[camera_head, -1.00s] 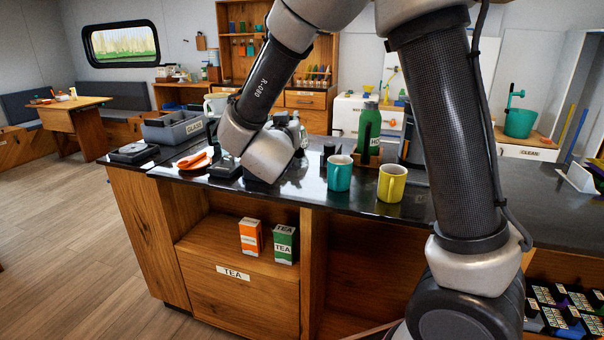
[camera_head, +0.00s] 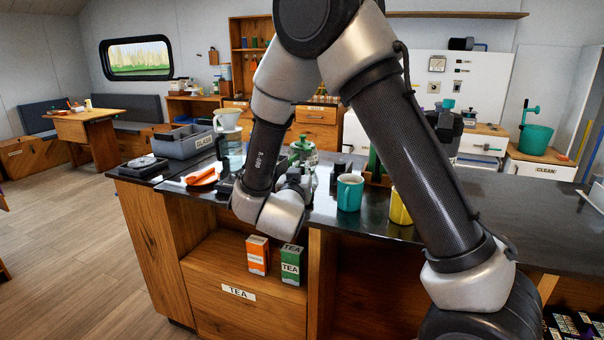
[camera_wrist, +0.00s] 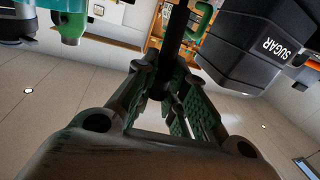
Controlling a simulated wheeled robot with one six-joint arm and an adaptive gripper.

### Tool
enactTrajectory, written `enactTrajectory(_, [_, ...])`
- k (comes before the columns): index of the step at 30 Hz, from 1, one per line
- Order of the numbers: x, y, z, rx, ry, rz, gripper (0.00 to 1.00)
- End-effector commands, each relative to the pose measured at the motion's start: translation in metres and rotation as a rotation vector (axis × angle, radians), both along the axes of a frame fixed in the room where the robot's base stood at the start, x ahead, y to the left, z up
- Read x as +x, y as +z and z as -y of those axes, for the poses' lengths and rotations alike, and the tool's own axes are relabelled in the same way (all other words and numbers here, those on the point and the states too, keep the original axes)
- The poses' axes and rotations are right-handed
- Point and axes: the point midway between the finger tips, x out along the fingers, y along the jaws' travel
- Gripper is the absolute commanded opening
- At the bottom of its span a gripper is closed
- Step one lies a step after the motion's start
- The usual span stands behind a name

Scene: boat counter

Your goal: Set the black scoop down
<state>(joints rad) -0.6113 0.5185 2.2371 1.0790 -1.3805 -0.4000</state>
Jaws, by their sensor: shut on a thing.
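In the wrist view, my gripper (camera_wrist: 170,88) has its green-padded fingers closed around a dark, narrow piece of the black scoop (camera_wrist: 176,38), which runs up out of the picture between the fingertips. The scoop's bowl is not clear in this view. In the head view, my wrist hangs over the counter's front edge, and its links hide much of the gripper; I cannot make out the scoop there. A black container marked SUGAR (camera_wrist: 262,45) appears upside down beside the fingers on the right of the wrist view, apart from them.
On the dark counter (camera_head: 460,222), a teal mug (camera_head: 349,193) and a yellow mug (camera_head: 399,209) stand right of my wrist. An orange object (camera_head: 202,177), a scale (camera_head: 145,165) and a grey GLASS bin (camera_head: 186,143) lie left. Tea boxes (camera_head: 258,255) stand on the shelf below.

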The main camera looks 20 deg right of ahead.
Motion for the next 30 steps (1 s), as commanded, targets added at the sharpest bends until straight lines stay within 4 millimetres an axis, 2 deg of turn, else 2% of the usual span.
enactTrajectory(7, [0.000,-0.003,0.000,-0.001,0.000,-0.002,0.00])
enactTrajectory(8, [0.000,-0.003,0.000,-0.002,0.000,-0.001,0.15])
enactTrajectory(9, [0.000,-0.003,0.000,-0.001,0.000,0.000,0.22])
enactTrajectory(11, [0.000,-0.003,0.000,-0.001,0.000,0.000,0.33])
enactTrajectory(12, [0.000,-0.003,0.000,-0.001,0.000,0.000,0.35])
enactTrajectory(23, [-0.002,0.001,-0.001,0.000,0.001,-0.001,0.35])
enactTrajectory(26, [-0.015,0.000,-0.008,-0.001,0.004,-0.002,0.35])
enactTrajectory(30, [-0.043,0.001,-0.022,-0.002,0.006,-0.001,0.35])
